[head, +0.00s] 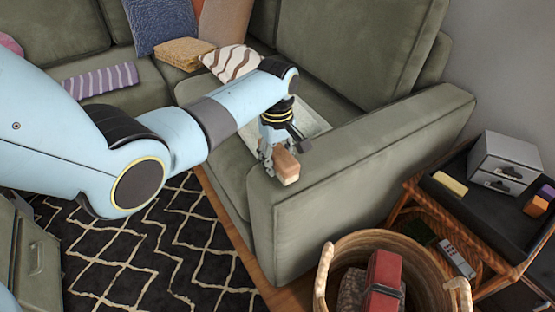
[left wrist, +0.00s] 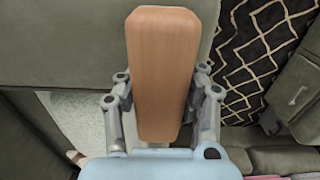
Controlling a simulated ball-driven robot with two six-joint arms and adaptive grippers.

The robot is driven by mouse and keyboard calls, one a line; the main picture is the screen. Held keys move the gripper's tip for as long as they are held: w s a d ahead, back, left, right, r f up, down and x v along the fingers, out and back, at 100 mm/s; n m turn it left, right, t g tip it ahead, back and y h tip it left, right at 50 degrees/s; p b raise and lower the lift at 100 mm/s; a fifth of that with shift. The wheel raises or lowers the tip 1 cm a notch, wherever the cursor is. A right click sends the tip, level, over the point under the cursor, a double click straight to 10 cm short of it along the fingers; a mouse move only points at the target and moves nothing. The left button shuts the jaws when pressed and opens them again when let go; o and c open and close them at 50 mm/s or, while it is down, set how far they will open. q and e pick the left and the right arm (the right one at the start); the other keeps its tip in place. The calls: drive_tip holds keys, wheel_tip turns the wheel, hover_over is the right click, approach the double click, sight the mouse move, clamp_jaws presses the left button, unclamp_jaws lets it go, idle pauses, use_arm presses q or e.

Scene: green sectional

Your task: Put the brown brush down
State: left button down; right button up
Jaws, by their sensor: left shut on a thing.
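The brown brush (head: 286,167) is held in my left gripper (head: 268,152), in front of the sofa's right armrest in the head view. In the left wrist view the brush (left wrist: 162,70) shows as a long smooth brown block between the two grey fingers (left wrist: 160,105). The fingers are shut on its sides. Its bristles, if any, are hidden. I cannot tell whether the brush touches the sofa (head: 350,140) or hangs just above it. My right gripper is not in view.
A wicker basket (head: 335,250) with a red item (head: 385,275) stands at the front right. A side table (head: 470,220) holds a small drawer box (head: 505,160) and small blocks. A pale flat item (head: 312,122) lies on the seat behind my gripper. The armrest top (head: 375,140) is bare.

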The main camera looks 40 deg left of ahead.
sight(277, 150)
use_arm(q)
drive_tip(key=shift+f, duration=0.55)
drive_tip(key=c, duration=0.8)
unclamp_jaws()
drive_tip(key=shift+o, duration=0.2)
wheel_tip(277, 150, up, 12)
drive_tip(key=p, duration=0.3)
drive_tip(key=shift+r, duration=0.1)
drive_tip(key=shift+s+r, duration=0.1)
drive_tip(key=shift+r, duration=0.4)
